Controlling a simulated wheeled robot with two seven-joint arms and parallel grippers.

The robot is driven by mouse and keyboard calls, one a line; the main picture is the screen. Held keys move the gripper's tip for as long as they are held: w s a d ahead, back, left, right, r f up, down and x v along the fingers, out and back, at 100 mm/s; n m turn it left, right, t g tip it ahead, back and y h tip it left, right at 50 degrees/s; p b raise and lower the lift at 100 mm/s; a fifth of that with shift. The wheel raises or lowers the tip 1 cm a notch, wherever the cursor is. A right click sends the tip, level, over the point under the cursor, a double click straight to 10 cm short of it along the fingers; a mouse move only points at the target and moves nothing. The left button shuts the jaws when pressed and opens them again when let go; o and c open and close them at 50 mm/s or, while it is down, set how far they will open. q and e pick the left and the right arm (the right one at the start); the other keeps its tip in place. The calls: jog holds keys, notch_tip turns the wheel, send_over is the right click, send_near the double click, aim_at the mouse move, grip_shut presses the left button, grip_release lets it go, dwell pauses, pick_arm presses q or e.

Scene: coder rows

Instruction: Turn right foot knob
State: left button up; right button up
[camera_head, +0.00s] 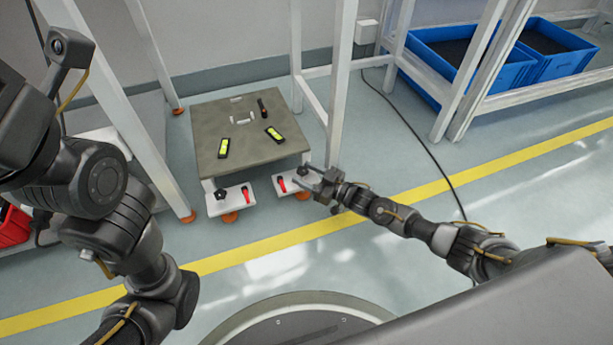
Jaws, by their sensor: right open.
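A low grey-brown platform (248,150) stands on the floor, with two white foot plates at its front edge. The right foot plate (288,187) carries a red handle (281,184) and a black knob, the right foot knob (303,171). The left foot plate (232,205) has a dark knob (220,194) and a red handle (245,193). My right gripper (309,183) reaches in from the right, open, with its fingers beside the right foot knob. Contact with the knob cannot be told. My left arm fills the left side; its gripper is not in view.
Two yellow-green levels (273,135) (223,148) and a dark upright handle (262,106) are on the platform. White frame posts (340,80) rise close behind my right gripper and at left. Blue crates (463,62) sit on a rack at right. A black cable crosses the floor.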

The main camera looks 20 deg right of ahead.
jog(key=c, duration=0.9)
jog(key=shift+c, duration=0.3)
jog(key=m+t+h+p, duration=0.2)
jog(key=h+p, duration=0.1)
jog(key=m+t+h+p, duration=0.1)
jog(key=p, duration=0.1)
jog(key=shift+s+a+r, duration=0.25)
jog(key=shift+a+r, duration=0.05)
jog(key=shift+a, duration=0.05)
jog(key=m+h, duration=0.1)
jog(key=m+t+h+p, duration=0.1)
jog(key=h, duration=0.1)
jog(key=shift+f, duration=0.25)
jog(key=o, duration=1)
jog(key=shift+c, duration=0.2)
